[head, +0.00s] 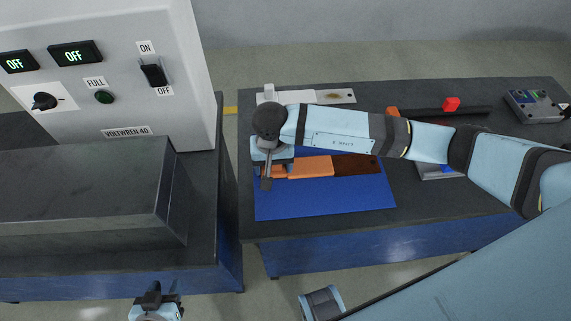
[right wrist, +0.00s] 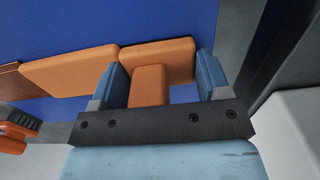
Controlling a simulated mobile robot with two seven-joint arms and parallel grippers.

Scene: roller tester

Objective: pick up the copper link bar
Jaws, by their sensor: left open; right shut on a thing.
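The copper link bar (head: 310,167) lies along the blue mat (head: 325,205), with an orange stretch at its left and a dark brown stretch at its right. My right gripper (head: 267,172) is at the bar's left end, and the gripper body hides part of that end. In the right wrist view the bar's orange length (right wrist: 70,70) runs off to the left. The two blue fingers of my right gripper (right wrist: 163,82) stand on either side of an orange part at its end. I cannot tell whether the bar is clear of the mat. My left gripper (head: 157,300) is open and empty at the bottom edge.
The grey tester cabinet (head: 105,75) reads OFF at the left, with a dark housing (head: 85,200) in front. A pale plate (head: 335,96), a red block (head: 451,104) and a control box (head: 535,105) are at the table's back. The mat's front is clear.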

